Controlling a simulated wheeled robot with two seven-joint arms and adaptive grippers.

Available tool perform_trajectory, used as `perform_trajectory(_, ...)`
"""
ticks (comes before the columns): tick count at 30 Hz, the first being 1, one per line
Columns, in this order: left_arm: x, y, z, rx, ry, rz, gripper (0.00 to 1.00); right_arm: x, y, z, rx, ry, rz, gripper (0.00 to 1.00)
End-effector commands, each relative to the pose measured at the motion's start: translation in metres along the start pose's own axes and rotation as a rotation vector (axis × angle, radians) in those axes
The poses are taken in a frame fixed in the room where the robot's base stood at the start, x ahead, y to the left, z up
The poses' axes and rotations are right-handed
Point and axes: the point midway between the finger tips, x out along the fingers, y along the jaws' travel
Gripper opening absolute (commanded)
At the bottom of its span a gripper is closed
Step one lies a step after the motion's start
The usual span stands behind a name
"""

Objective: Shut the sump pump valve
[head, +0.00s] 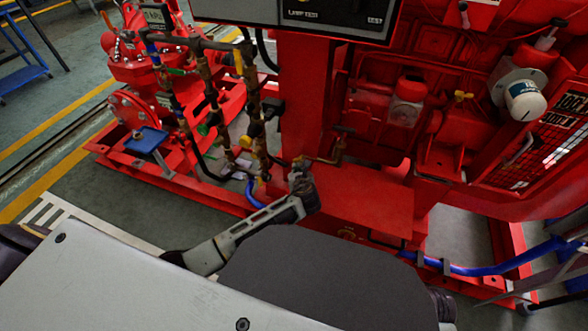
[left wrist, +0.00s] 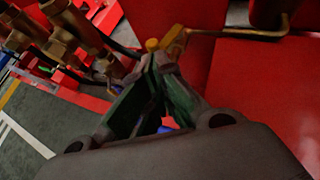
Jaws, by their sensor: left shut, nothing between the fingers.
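My left gripper (head: 299,168) reaches in from the lower left in the head view, beside the brass pipework on the red pumpset (head: 370,200). Its fingers are shut with nothing between them. In the left wrist view the fingertips of my left gripper (left wrist: 158,62) meet close to a small yellow valve handle (left wrist: 174,40) on a thin brass pipe; I cannot tell whether they touch it. In the head view the gripper hides that spot. Yellow handles (head: 246,142) also show on the upright pipes to the left. No label shows which is the sump pump valve. My right gripper is not in view.
Upright brass pipes (left wrist: 68,22) stand close to the left of my gripper. A flat red box surface (head: 365,205) lies to its right. A blue hose (head: 252,194) runs low behind it. Open grey floor (head: 95,195) lies to the left.

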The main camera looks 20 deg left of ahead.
Motion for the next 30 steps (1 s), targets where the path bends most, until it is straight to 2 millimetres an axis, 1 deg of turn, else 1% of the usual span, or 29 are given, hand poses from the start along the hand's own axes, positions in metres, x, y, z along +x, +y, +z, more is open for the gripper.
perform_trajectory(1,0.0,-0.001,-0.001,0.0,0.0,0.0,0.0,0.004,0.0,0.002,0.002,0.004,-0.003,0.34)
perform_trajectory(6,-0.002,-0.003,-0.001,0.0,0.0,0.0,0.0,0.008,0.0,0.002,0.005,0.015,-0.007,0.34)
perform_trajectory(20,-0.002,-0.003,0.0,0.001,0.0,-0.001,0.0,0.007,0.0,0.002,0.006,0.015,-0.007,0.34)
perform_trajectory(26,-0.002,-0.002,0.0,0.007,-0.001,-0.011,0.0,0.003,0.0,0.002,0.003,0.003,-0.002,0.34)
perform_trajectory(30,-0.001,0.001,0.001,0.016,0.0,-0.024,0.0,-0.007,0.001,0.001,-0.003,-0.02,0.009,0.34)
